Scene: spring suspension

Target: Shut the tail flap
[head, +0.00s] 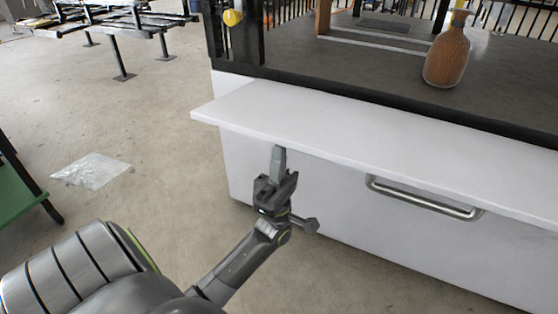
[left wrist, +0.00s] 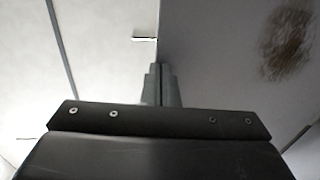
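The tail flap (head: 300,121) looks to be the long white board that lies flat and sticks out from the dark-framed bed in the head view, so it is down. My left gripper (head: 278,152) points up at the board's near edge, towards its left end. Its fingers are together with nothing seen between them; they also show close together in the left wrist view (left wrist: 160,85). I cannot tell whether the fingertips touch the board. My right gripper is not in view.
A white front panel (head: 320,205) with a metal bar handle (head: 425,198) stands below the board. A brown bottle (head: 447,52) stands on the dark bed (head: 380,68). A clear plastic sheet (head: 92,171) lies on the floor at left. A green-topped bench (head: 20,198) is at the left edge.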

